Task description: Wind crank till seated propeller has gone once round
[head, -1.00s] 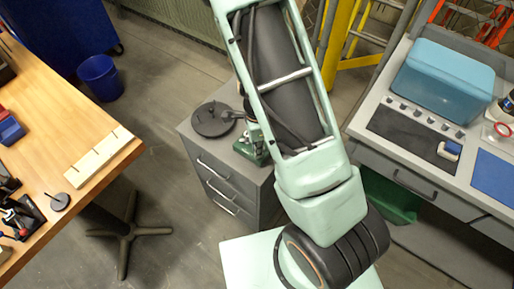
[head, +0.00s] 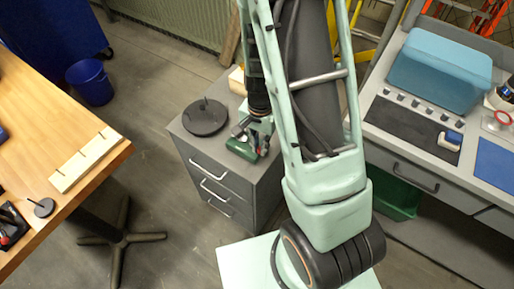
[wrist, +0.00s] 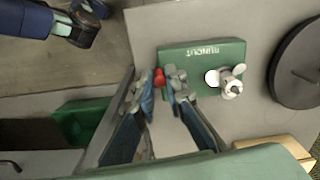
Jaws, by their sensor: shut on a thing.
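The green runout stand (wrist: 200,56) shows in the wrist view, with lettering on its top. A small silver propeller (wrist: 232,81) sits on it, beside a round white face (wrist: 211,78). The crank's red knob (wrist: 159,76) is at the stand's left edge, between the fingertips of my gripper (wrist: 160,90). My gripper is shut on this knob. The fingers hide the rest of the crank. In the head view the green stand (head: 243,148) is on the grey drawer cabinet (head: 222,158), partly under my gripper and wrist. The propeller is too small to make out there.
A dark round disc (head: 205,117) with an upright pin lies left of the stand. A wooden block (head: 237,80) is at the cabinet's back. The wooden table (head: 95,165) stands left and the grey workbench (head: 400,145) right, with open floor between table and cabinet.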

